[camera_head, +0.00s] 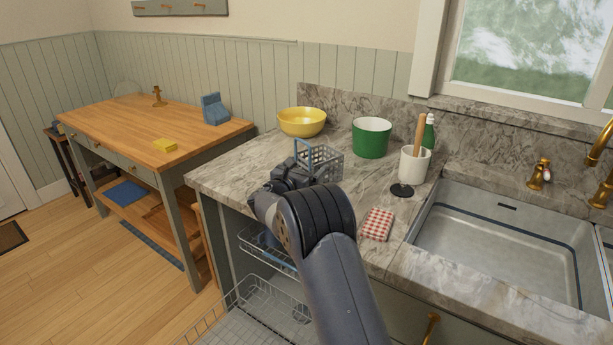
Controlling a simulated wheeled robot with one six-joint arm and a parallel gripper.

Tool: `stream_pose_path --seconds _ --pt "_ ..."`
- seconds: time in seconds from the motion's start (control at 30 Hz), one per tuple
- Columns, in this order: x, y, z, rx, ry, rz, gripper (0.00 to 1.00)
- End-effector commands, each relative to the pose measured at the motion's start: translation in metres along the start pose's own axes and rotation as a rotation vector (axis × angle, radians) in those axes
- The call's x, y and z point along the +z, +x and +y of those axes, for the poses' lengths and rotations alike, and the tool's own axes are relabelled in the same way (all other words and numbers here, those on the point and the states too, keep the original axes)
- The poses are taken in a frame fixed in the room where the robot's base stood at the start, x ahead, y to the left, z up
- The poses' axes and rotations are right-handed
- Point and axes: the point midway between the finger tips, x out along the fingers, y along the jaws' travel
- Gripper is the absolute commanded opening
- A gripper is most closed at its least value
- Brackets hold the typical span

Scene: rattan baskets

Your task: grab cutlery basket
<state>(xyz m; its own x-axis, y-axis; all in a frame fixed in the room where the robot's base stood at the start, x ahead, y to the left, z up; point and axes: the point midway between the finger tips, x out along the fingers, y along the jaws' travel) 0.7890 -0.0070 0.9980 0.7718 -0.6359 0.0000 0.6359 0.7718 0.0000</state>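A grey perforated cutlery basket (325,164) with a blue-grey upright handle stands on the marble counter. It is left of the green bowl and in front of the yellow bowl. My gripper (296,165) is at the basket's left side, close to the handle. My wrist hides the lower left part of the basket. The fingers are small and dark, and I cannot tell whether they are open or shut, or whether they touch the handle.
Nearby on the counter are a yellow bowl (302,122), a green bowl (371,138), a white crock (414,165) with a wooden utensil, a green bottle (429,131) and a checked cloth (377,224). A sink (455,235) is right. An open dishwasher rack (240,318) is below. A wooden table (200,137) is left.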

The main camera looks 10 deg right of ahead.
Motion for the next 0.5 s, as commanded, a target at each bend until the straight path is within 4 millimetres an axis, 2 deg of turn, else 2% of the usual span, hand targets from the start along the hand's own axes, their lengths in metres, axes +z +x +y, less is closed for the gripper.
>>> stream_pose_path --seconds 0.2,0.37,0.5 --pt "0.0006 0.0 -0.0002 -0.001 0.0 -0.001 0.65" --pt "0.0007 0.0 -0.0002 -0.001 0.0 -0.001 0.64" --pt "0.0095 0.0 0.0 0.0 0.002 -0.002 0.64"
